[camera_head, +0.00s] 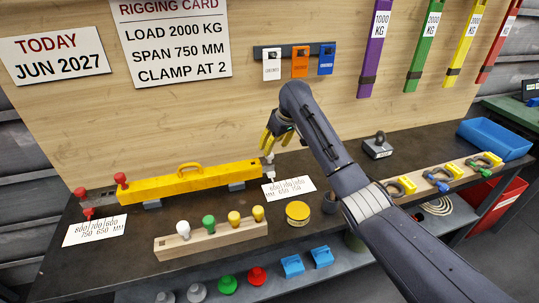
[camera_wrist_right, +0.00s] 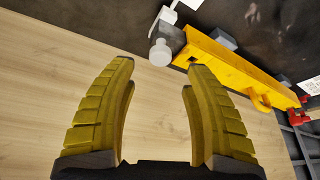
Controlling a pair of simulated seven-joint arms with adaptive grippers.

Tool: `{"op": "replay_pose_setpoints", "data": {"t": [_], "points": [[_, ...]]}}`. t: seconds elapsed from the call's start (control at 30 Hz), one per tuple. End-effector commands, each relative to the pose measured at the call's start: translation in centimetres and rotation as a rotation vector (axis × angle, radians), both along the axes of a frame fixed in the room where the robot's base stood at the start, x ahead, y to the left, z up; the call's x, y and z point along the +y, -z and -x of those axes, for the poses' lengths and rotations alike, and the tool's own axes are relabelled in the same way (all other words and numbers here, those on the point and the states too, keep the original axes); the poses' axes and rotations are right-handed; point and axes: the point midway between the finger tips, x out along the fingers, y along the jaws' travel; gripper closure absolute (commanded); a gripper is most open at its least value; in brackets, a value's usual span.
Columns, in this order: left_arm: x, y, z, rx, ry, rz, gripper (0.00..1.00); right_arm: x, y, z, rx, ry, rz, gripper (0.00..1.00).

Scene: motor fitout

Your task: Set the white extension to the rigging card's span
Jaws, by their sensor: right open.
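The rigging card (camera_head: 175,42) on the wooden back wall reads load 2000 kg, span 750 mm, clamp at 2. The yellow beam (camera_head: 190,183) lies on the dark bench. The white extension (camera_head: 267,170) with its white knob sticks out at the beam's right end; it also shows in the right wrist view (camera_wrist_right: 160,50). A white scale card (camera_head: 289,189) marked 600 to 800 mm lies in front of it. My right gripper (camera_head: 276,138) is open and empty, above and behind the white extension, not touching it. The extension's exact setting is too small to read. My left gripper is out of view.
A red extension (camera_head: 86,207) and another scale card (camera_head: 95,229) are at the beam's left. A wooden block (camera_head: 211,240) with coloured knobs and a yellow tin (camera_head: 297,213) stand in front. Shackles on a board (camera_head: 440,180) and a blue tray (camera_head: 494,139) are at right.

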Motion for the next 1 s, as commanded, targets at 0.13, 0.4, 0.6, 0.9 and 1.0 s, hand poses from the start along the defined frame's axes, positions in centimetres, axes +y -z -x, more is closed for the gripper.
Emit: {"op": "replay_pose_setpoints", "data": {"t": [0.13,0.4,0.6,0.9,1.0], "points": [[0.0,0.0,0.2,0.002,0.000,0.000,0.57,0.6,2.2,-0.7,0.003,0.001,-0.001,0.49],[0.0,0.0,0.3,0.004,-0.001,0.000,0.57,1.3,4.8,-1.5,0.002,0.001,-0.001,0.49],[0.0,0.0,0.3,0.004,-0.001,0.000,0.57,1.5,5.6,-1.8,-0.001,0.001,-0.001,0.49],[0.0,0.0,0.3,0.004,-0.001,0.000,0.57,1.5,5.7,-1.8,-0.001,0.000,0.001,0.49],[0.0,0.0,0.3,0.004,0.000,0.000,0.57,1.5,5.7,-1.8,-0.001,0.000,0.001,0.55]]}}
